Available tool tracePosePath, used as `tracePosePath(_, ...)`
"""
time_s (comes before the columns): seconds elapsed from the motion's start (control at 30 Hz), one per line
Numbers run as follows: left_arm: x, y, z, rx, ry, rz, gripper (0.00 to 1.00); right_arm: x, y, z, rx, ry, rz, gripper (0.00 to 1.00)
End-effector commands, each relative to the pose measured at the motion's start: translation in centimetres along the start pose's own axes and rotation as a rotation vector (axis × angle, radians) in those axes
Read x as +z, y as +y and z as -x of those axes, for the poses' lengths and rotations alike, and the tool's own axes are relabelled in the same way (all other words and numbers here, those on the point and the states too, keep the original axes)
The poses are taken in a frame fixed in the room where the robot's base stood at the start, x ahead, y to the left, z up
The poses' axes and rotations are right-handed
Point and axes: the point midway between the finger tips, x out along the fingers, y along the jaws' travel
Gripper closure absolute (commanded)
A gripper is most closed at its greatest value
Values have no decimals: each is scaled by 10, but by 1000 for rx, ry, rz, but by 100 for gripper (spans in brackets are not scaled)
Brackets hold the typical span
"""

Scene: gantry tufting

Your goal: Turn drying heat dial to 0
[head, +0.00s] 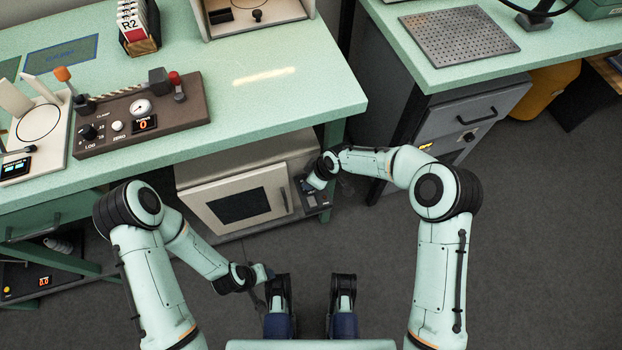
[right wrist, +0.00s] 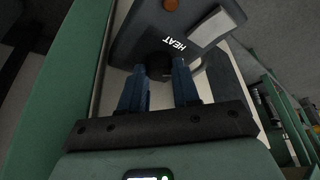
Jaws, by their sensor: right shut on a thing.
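The heat dial (right wrist: 159,66) is a dark round knob on a dark panel (right wrist: 150,32), beside the white word HEAT in the right wrist view. The blue fingers of my right gripper (right wrist: 160,88) are on either side of it, shut on it. Its pointer and setting cannot be read. In the head view the panel is on the right of a pale drying cabinet (head: 186,181) under the table, and my right gripper (head: 309,187) is at it, mostly hidden by the wrist. My left gripper (head: 262,273) hangs low near my base, away from the cabinet; its jaws are unclear.
The green table (head: 300,100) overhangs the cabinet; its leg (head: 334,135) stands close to my right gripper. A grey drawer unit (head: 455,115) is to the right. A brown control box (head: 140,115) is on the table. The floor to the right is clear.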

Motion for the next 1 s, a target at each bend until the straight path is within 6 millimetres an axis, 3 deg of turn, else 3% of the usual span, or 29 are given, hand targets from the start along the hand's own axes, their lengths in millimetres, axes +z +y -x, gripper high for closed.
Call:
tracePosePath(0.43, -1, 0, 0, 0, 3, 0, 49, 1, 0, 0, -3, -3, 12, 100)
tracePosePath(0.47, -1, 0, 0, 0, 3, 0, 49, 1, 0, 0, -3, -3, 12, 63)
tracePosePath(0.5, -1, 0, 0, 0, 3, 0, 49, 1, 0, 0, -3, -3, 12, 50)
tracePosePath(0.53, -1, 0, 0, 0, 3, 0, 49, 1, 0, 0, -3, -3, 12, 45)
tracePosePath(0.83, 0, 0, 0, 0, 2, 0, 49, 0, 0, 1, -3, -1, 10, 45)
tracePosePath(1.0, 5, 2, 5, 1, -15, -1, 49, 0, 1, 19, -1, 0, 10, 45)
